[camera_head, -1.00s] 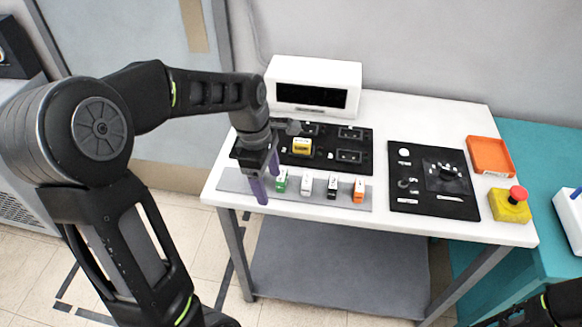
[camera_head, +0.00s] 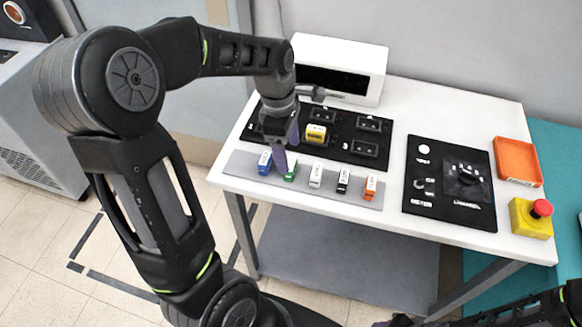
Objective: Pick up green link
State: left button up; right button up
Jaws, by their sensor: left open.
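The green link (camera_head: 290,172) stands on the grey strip (camera_head: 330,189) at the table's front, between a blue link (camera_head: 265,162) and a white link (camera_head: 316,175). My left gripper (camera_head: 287,152) is open, with purple fingers pointing down. Its fingertips are just above and behind the green link, close to the blue one. I cannot tell whether they touch the green link. The gripper partly covers the view behind the links. Part of my right arm shows at the bottom right edge; its fingers are not clear.
A black link (camera_head: 343,180) and an orange link (camera_head: 370,187) stand farther right on the strip. Behind is a black board (camera_head: 372,148) with a yellow block (camera_head: 316,133). To the right are another black board (camera_head: 421,196), an orange tray (camera_head: 517,160) and a red-and-yellow emergency button (camera_head: 533,215).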

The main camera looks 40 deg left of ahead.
aim_at(291, 164)
pick_arm(q)
jog(key=shift+f, duration=0.15)
jog(key=f, duration=0.3)
jog(key=f+p, duration=0.1)
jog(key=f, duration=0.1)
jog(key=shift+w+d, duration=0.1)
jog(key=shift+d, duration=0.3)
jog(key=shift+c, duration=0.5)
jog(key=c, duration=1.3)
